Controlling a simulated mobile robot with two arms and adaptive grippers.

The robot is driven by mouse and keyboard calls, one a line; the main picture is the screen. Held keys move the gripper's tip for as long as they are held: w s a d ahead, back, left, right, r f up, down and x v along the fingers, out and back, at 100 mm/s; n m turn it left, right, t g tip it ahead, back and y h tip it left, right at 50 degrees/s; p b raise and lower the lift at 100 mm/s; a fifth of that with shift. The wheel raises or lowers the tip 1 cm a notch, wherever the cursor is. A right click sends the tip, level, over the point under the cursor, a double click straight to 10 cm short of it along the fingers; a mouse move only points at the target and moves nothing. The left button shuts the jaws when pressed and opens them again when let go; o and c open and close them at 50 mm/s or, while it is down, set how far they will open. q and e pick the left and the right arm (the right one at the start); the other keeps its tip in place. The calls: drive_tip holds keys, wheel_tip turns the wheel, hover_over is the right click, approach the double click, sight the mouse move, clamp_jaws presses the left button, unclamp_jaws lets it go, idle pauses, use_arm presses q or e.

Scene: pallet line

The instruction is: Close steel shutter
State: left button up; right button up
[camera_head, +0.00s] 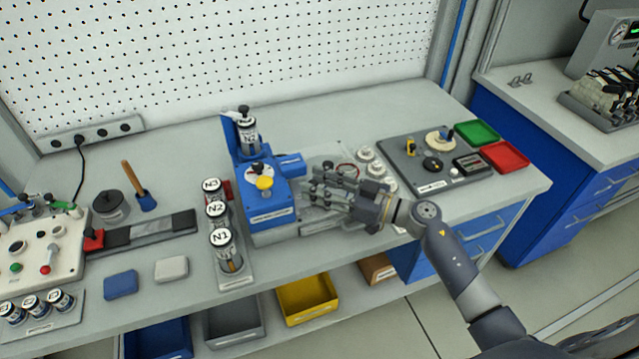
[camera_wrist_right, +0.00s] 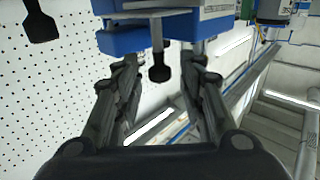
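I cannot clearly make out the steel shutter. My right gripper (camera_head: 308,190) is just right of the machine, fingers pointing left towards it. In the right wrist view it (camera_wrist_right: 160,66) is open. A dark-tipped metal rod (camera_wrist_right: 159,73) hangs from the blue body (camera_wrist_right: 125,41) and appears between the fingers; I cannot tell whether they touch. My left gripper is out of view.
Canisters N3, N2 and N1 (camera_head: 221,241) stand left of the machine. Right of my gripper are white round pieces (camera_head: 367,154) and a grey board (camera_head: 412,150), with green (camera_head: 478,132) and red (camera_head: 505,157) trays beyond. A yellow bin (camera_head: 307,299) sits below the bench.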

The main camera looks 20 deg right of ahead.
clamp_jaws()
drive_tip(key=shift+w, duration=1.75)
drive_tip(key=shift+r, duration=0.15)
drive_tip(key=shift+c, duration=1)
unclamp_jaws()
drive_tip(key=shift+o, duration=1)
drive_tip(key=shift+w, duration=0.15)
